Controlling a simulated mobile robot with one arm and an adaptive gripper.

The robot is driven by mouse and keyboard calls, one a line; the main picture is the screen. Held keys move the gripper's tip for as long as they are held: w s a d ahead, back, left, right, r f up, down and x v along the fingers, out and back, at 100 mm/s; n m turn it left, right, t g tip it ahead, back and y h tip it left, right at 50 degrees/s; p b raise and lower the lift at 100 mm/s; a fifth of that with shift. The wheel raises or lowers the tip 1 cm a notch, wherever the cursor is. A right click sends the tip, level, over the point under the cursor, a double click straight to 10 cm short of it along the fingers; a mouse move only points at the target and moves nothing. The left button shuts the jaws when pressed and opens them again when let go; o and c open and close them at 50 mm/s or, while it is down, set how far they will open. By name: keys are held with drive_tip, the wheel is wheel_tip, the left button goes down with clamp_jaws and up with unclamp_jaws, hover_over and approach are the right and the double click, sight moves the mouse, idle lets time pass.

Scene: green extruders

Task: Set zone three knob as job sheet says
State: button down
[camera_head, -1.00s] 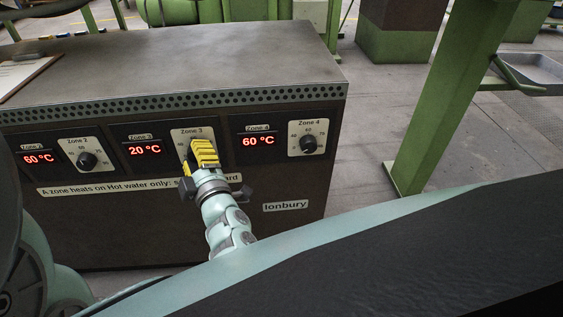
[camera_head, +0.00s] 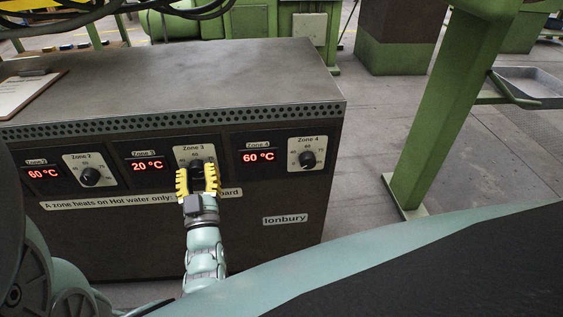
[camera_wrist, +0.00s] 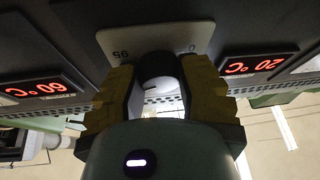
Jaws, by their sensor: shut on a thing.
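The zone 3 knob (camera_head: 196,166) is a dark dial on a pale plate (camera_head: 187,152) on the front of a dark cabinet. Its display (camera_head: 147,166) reads 20 °C. My gripper (camera_head: 198,174), with yellow ribbed fingers, is shut on the knob, one finger on each side. In the wrist view the dark knob (camera_wrist: 158,70) sits between the two fingers, and its pointer is hard to make out. The job sheet on a clipboard (camera_head: 25,92) lies on the cabinet top at the left; its writing is too small to read.
The zone 2 knob (camera_head: 90,177) is left of my gripper and the zone 4 knob (camera_head: 307,159) is right; both displays read 60 °C. A green post (camera_head: 440,110) stands right of the cabinet.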

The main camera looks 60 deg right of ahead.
drive_tip(key=m+g+h, duration=0.1)
drive_tip(key=m, duration=0.3)
drive_tip(key=m+g+h, duration=0.2)
drive_tip(key=m, duration=0.2)
drive_tip(key=shift+g, duration=0.3)
drive_tip(key=shift+m+g+h+b, duration=0.25)
drive_tip(key=shift+m+g, duration=0.5)
drive_tip(key=shift+m, duration=0.9)
drive_tip(key=shift+m+g+h+b, duration=0.1)
drive_tip(key=shift+m+g+h, duration=0.45)
drive_tip(key=shift+m, duration=1.1)
drive_tip(key=shift+r+g, duration=0.1)
drive_tip(key=shift+g, duration=0.3)
drive_tip(key=c, duration=0.5)
unclamp_jaws()
drive_tip(key=shift+d, duration=0.15)
drive_tip(key=shift+c, duration=0.2)
drive_tip(key=v, duration=1.2)
